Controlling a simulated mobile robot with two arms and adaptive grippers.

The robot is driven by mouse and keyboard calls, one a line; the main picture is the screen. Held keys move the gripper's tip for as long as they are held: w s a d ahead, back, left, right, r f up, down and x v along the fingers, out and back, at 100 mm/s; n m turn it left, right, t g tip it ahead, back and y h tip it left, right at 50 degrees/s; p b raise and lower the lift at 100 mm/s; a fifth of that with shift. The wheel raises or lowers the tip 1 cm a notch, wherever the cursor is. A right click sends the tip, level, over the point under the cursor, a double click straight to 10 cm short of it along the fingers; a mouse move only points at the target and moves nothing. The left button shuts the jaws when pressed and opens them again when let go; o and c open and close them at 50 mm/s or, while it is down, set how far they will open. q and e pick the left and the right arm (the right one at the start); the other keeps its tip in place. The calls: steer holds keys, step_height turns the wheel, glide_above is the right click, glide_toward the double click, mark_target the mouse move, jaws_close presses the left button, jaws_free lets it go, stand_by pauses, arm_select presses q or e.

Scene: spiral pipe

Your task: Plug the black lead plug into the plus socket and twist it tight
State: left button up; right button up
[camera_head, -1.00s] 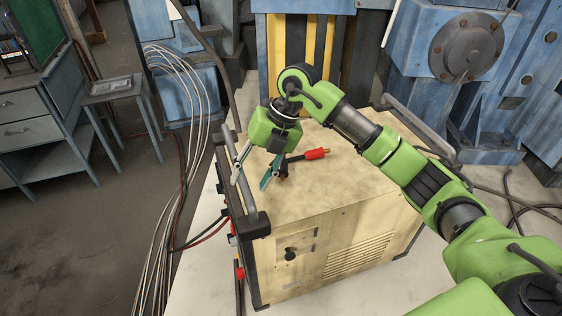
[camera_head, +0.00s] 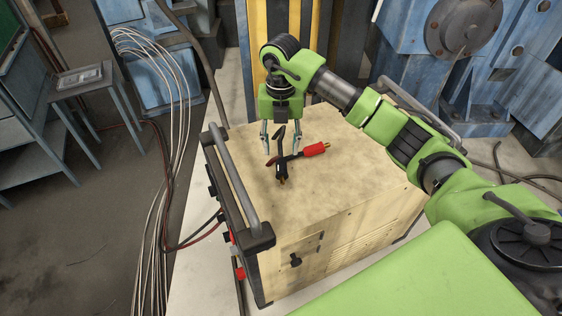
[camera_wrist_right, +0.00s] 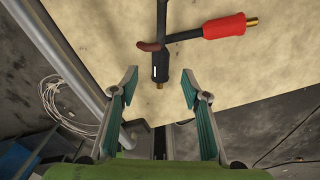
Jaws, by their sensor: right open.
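The black lead plug (camera_head: 281,172) lies on top of the beige machine (camera_head: 340,190), its brass tip toward the front. It also shows in the right wrist view (camera_wrist_right: 160,66), lying between the fingers in the picture. A red plug (camera_head: 314,150) lies beside it, its dark lead crossing the black plug's lead; it also shows in the wrist view (camera_wrist_right: 224,26). My right gripper (camera_head: 282,150) is open and empty, pointing down above the black plug; the wrist view shows its spread fingertips (camera_wrist_right: 159,77). The plus socket cannot be made out. My left gripper is not in view.
A grey handle bar (camera_head: 240,190) runs along the machine's left edge, above the panel with connectors and cables. A red connector (camera_head: 240,272) shows low on that side. Pale cables (camera_head: 160,180) hang at the left. The machine's front top is clear.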

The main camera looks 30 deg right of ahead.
mark_target(281, 161)
steer(key=shift+f, duration=0.65)
steer(key=shift+w+f, duration=0.15)
steer(key=shift+f, duration=0.2)
steer(key=shift+s+f+p, duration=0.2)
steer(key=shift+f+p, duration=0.75)
steer(key=shift+f, duration=0.25)
step_height(281, 161, down, 2)
steer(key=shift+d+f, duration=0.1)
steer(key=shift+f, duration=0.1)
steer(key=shift+w+f, duration=0.1)
steer(key=shift+f, duration=0.15)
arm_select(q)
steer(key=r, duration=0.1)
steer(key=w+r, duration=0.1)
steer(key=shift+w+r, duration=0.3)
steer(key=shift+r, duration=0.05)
arm_select(e)
jaws_close()
